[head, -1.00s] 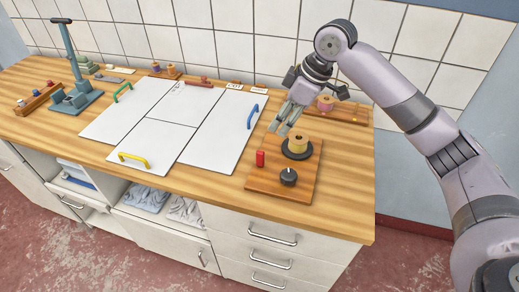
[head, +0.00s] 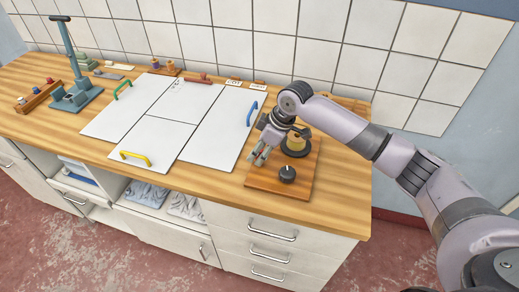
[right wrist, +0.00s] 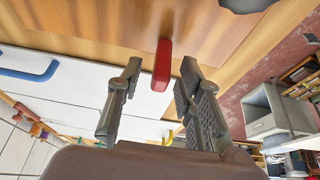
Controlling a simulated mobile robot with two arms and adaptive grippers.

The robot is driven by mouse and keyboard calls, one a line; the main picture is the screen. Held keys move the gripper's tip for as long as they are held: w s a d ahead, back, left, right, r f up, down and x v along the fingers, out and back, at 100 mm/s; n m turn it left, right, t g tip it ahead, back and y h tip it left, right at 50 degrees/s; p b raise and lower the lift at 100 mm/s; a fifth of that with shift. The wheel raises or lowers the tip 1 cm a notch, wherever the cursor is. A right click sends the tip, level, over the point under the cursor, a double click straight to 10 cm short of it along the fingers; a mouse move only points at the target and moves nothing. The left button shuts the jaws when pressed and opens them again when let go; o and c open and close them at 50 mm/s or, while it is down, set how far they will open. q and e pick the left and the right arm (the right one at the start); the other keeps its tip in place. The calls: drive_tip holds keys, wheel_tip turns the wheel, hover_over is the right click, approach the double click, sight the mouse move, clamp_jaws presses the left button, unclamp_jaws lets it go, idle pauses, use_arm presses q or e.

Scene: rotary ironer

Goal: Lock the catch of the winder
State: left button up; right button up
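The winder is a brown wooden board (head: 258,182) near the right end of the worktop. My right gripper (head: 258,158) is over the board's left part, left of the spool. Its two fingers (right wrist: 161,78) are open, one each side of the catch, with gaps visible. My left gripper is not in view.
White panels with a blue handle (head: 252,113), a yellow handle (head: 135,158) and a green handle (head: 123,89) lie left of the winder. A blue-grey press-like device (head: 75,95) stands far left. The tiled wall bounds the back. Bare worktop lies in front of the board.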

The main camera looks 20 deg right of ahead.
drive_tip(key=shift+c, duration=0.3)
clamp_jaws()
